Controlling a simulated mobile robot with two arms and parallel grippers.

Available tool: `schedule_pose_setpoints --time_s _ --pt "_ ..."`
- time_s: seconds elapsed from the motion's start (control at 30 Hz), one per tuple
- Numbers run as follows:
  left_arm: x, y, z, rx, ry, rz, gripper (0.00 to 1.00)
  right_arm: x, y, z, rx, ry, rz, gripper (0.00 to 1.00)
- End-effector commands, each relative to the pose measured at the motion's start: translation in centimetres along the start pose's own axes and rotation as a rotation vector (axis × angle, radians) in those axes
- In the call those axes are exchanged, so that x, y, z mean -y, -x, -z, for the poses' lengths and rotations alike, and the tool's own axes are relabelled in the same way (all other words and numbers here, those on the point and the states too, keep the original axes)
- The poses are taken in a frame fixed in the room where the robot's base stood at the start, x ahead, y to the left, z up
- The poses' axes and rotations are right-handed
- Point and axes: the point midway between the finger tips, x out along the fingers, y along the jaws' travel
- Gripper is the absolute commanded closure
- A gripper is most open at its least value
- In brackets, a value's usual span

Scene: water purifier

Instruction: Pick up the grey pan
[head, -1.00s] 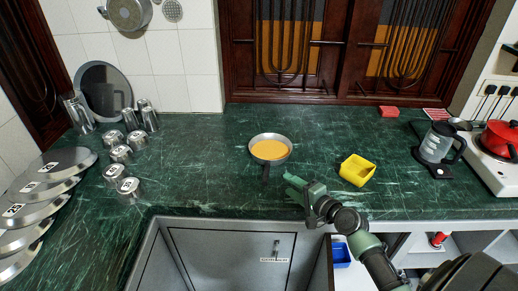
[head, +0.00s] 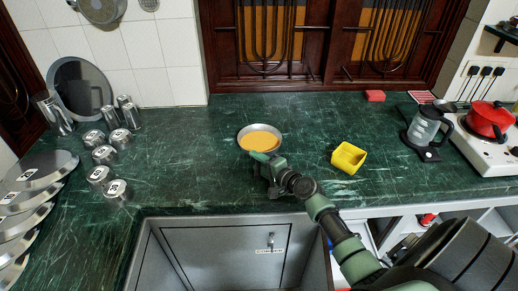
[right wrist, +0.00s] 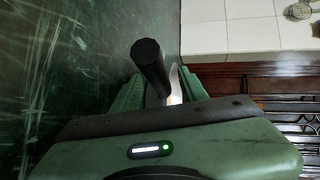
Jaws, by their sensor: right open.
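The grey pan (head: 258,128) sits on the green counter with a flat orange content in it. Its handle is hidden behind my right gripper in the head view. My right gripper (head: 262,158) is at the near side of the pan, over the handle. In the right wrist view the pan's dark handle (right wrist: 150,62) lies between the two green fingers of the open right gripper (right wrist: 158,90). I cannot tell whether a finger touches the handle. My left gripper is not in view.
A yellow square container (head: 348,158) stands right of the pan. Metal cups (head: 105,155) and stacked plates (head: 35,170) are at the left. A kettle (head: 425,128) and a red pot (head: 490,118) on a white stove are at the right.

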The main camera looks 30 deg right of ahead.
Motion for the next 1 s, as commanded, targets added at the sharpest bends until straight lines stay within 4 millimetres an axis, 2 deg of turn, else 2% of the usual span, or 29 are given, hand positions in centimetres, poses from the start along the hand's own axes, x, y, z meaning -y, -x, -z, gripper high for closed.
schedule_pose_setpoints --time_s 0.07,0.17,0.3,0.33,0.53,1.0 --pt "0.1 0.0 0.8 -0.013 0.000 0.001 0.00 0.0 0.0 0.0 0.000 0.000 0.000 0.57" --pt "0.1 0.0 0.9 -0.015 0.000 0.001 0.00 0.0 0.0 0.0 0.000 0.000 0.000 0.59" --pt "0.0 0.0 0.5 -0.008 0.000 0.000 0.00 0.0 0.0 0.0 0.000 0.000 -0.001 0.98" --pt "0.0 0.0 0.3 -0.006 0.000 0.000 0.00 0.0 0.0 0.0 0.000 0.000 -0.001 1.00" --pt "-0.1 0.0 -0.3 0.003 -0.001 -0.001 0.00 0.0 0.1 0.0 0.001 -0.001 -0.001 1.00" --pt "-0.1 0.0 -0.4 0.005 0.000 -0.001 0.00 -0.1 0.1 0.0 0.001 -0.001 -0.001 1.00"
